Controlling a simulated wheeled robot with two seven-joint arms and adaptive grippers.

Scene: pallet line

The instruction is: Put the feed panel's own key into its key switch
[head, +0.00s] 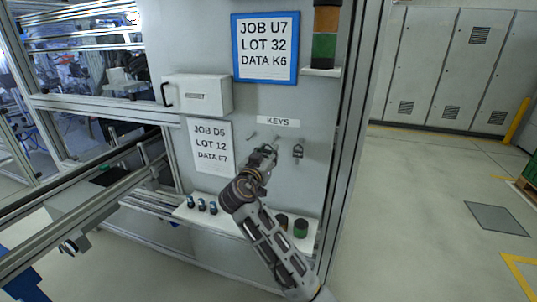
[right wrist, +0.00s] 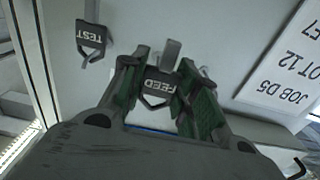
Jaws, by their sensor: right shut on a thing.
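The key tagged FEED (right wrist: 158,86) is a grey key with a dark tag, upside down in the right wrist view. My right gripper (right wrist: 155,82) is shut on it, with a green-faced finger on each side of the tag. In the head view my right gripper (head: 265,152) is at the panel, below the KEYS label (head: 278,121), and hides the FEED key. Whether the key still hangs on its peg I cannot tell. A second key tagged TEST (right wrist: 91,35) hangs beside it, and it also shows in the head view (head: 298,152). I cannot make out the key switch. My left gripper is not in view.
A blue-framed JOB U7 sign (head: 265,48) and a white box (head: 197,95) with a handle are above. A JOB D5 sheet (head: 211,146) is on the left. Small dark parts (head: 201,205) and round green-and-dark pieces (head: 300,228) stand on the low ledge. Open floor lies right.

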